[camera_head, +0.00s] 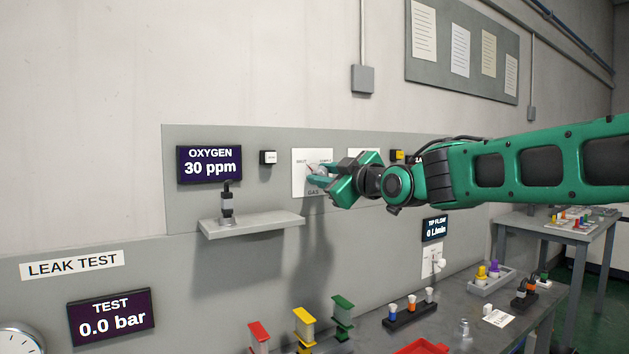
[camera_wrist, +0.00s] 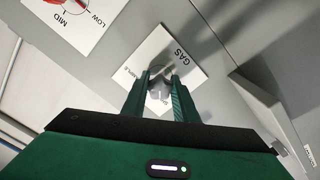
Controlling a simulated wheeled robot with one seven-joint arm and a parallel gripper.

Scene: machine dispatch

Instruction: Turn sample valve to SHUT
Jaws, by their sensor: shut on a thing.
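The sample valve is a grey knob (camera_wrist: 162,73) on a white plate (camera_head: 301,183) fixed to the grey wall panel. The plate also shows in the wrist view (camera_wrist: 190,66), where GAS and SAMPLE can be read on it; the other lettering is too small or covered. My gripper (camera_head: 319,176) reaches the plate from the right in the head view. In the wrist view its two green fingers (camera_wrist: 160,78) stand on either side of the knob, shut on it. The fingers partly hide the knob, and I cannot tell which label its pointer faces.
An OXYGEN display (camera_head: 209,165) reads 30 ppm to the left. A shelf (camera_head: 255,225) juts out below it with a dark-topped fitting (camera_head: 227,203) on it. Another plate (camera_wrist: 88,18) with a red knob, marked MID and LOW, is near. The bench (camera_head: 455,315) below holds several small parts.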

